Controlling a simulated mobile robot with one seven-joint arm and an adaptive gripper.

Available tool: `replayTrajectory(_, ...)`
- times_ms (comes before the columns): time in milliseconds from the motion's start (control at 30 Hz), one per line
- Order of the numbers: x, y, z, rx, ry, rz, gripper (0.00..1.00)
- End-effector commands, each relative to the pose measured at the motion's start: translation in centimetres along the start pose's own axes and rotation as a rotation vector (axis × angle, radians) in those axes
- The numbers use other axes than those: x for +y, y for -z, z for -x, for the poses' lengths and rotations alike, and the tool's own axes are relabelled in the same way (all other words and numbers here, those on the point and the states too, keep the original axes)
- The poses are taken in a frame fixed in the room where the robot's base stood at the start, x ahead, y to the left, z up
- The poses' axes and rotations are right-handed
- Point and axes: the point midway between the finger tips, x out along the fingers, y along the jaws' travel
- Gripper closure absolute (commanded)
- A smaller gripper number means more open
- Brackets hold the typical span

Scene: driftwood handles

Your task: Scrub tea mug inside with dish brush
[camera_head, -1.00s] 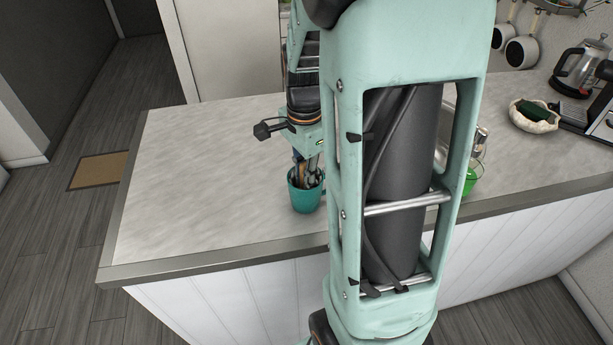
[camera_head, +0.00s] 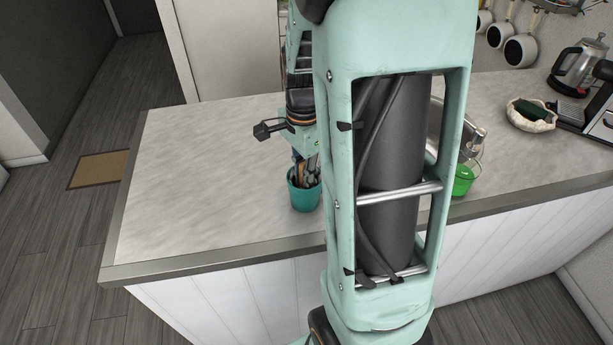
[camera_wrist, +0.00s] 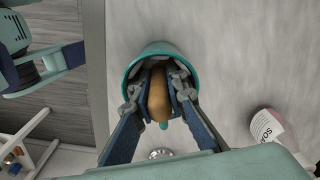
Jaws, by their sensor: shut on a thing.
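The teal tea mug (camera_head: 304,196) stands upright on the grey counter near its front edge. It also shows in the wrist view (camera_wrist: 152,50), under my gripper. My gripper (camera_wrist: 157,90) is shut on the tan handle of the dish brush (camera_wrist: 157,98). The fingertips are at the mug's mouth, and the brush points down into it. The brush head is hidden inside the mug. In the head view my arm covers much of the counter to the right of the mug.
A pinkish soap bottle (camera_wrist: 268,127) stands beside the mug in the wrist view. A green cup (camera_head: 463,180) is right of my arm. A pale bowl (camera_head: 531,116) and a kettle (camera_head: 578,66) stand farther right. The counter's left part (camera_head: 190,180) is clear.

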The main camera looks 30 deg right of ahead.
Motion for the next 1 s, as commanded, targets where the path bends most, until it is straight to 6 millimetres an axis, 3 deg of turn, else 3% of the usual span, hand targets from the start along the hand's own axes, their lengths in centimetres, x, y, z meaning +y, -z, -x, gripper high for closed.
replayTrajectory(367,0.71,0.18,0.03,0.0,0.0,-0.001,1.0)
replayTrajectory(1000,-0.1,0.16,0.09,0.0,0.001,0.0,1.0)
